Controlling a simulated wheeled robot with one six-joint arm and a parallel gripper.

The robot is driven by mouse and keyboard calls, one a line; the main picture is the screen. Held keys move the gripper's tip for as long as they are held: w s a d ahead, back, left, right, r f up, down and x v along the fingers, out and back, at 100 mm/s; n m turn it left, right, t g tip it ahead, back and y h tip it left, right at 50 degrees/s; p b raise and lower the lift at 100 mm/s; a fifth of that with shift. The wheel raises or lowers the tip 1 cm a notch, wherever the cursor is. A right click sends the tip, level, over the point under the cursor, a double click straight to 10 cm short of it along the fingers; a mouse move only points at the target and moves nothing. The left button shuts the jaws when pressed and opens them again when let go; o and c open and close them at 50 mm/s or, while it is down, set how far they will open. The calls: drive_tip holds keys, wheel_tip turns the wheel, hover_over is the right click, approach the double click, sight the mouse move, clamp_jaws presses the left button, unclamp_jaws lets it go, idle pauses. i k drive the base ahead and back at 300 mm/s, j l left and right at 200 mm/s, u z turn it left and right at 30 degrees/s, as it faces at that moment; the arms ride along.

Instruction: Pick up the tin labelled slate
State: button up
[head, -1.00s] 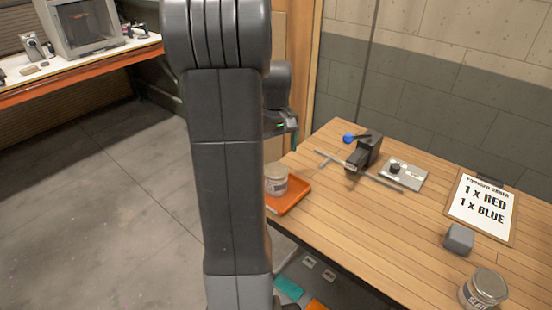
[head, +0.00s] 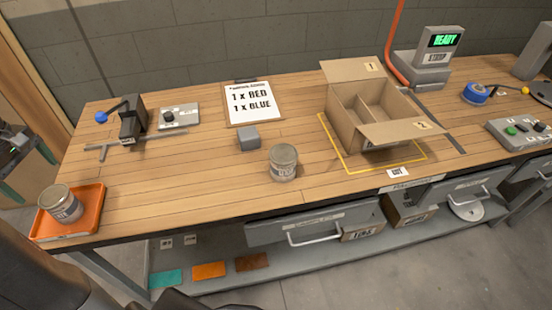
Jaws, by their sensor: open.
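A grey metal tin (head: 283,162) stands upright on the wooden bench near its front edge, right of a small grey block. Its label is hard to read now, but in the earlier head view it appears to read SLATE. A second tin (head: 63,204) stands in an orange tray (head: 88,219) at the bench's left end; its label is too small to read. My gripper (head: 38,182) shows at the left edge, partly cut off, with its teal fingers apart and nothing between them. It is left of the bench, far from the slate tin.
A grey block (head: 248,137) and a clipboard (head: 254,103) are behind the slate tin. An open cardboard box (head: 365,125) stands to its right. A black device (head: 133,120) with a rod is at left. Bench between tray and slate tin is mostly clear.

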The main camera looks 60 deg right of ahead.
sight(283, 157)
drive_tip(key=k+l+z, duration=0.45)
drive_tip(key=l, duration=0.2)
drive_tip(key=k+l+z, duration=0.25)
drive_tip(key=i+l, duration=0.05)
drive_tip(key=l, duration=0.05)
